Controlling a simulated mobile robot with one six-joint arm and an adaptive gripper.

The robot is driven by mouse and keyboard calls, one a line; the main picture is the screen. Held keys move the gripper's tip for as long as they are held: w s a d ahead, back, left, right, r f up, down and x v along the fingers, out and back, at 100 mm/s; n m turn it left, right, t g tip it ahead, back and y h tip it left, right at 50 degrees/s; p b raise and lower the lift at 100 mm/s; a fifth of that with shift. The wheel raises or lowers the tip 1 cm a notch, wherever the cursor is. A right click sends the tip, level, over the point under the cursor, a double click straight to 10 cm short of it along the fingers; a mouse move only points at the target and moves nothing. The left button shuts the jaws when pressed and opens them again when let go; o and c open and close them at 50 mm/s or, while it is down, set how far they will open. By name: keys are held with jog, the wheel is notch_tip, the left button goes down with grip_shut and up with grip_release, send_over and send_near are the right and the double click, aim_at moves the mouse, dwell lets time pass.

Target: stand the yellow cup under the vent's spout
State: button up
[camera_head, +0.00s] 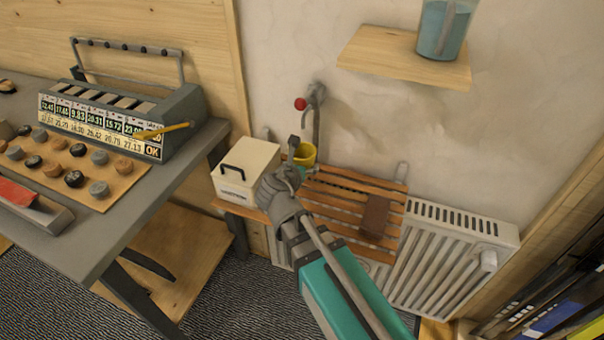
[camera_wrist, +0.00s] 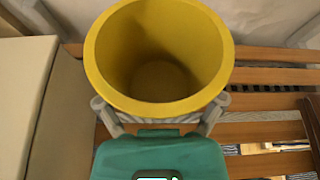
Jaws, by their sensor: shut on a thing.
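The yellow cup (camera_head: 306,154) is upright above the back left part of the slatted wooden shelf, close to the wall. In the wrist view the cup (camera_wrist: 160,88) fills the middle, open side up, and looks empty. My gripper (camera_wrist: 160,112) is shut on it, with a grey finger on each side. In the head view my gripper (camera_head: 298,165) partly hides the cup. The vent (camera_head: 315,96), a grey wall pipe with a red knob, comes down just behind or above the cup. I cannot tell whether the cup's base touches the slats.
A cream box (camera_head: 247,168) with a black handle stands close left of the cup. A brown block (camera_head: 375,216) lies on the slatted shelf (camera_head: 340,205) to the right. A white radiator (camera_head: 450,262) is below. A wall shelf (camera_head: 385,60) holds a blue-filled jug (camera_head: 443,30).

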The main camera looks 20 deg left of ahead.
jog(key=shift+w+f+b, duration=0.2)
jog(key=shift+f+b, duration=0.1)
jog(key=shift+f, duration=0.2)
jog(key=shift+w+f+b, duration=0.1)
jog(key=shift+f+b, duration=0.25)
jog(key=shift+f, duration=0.1)
jog(key=shift+f+b, duration=0.3)
jog(key=shift+b, duration=0.1)
jog(key=shift+f+b, duration=0.65)
jog(key=shift+f, duration=0.15)
jog(key=o, duration=0.8)
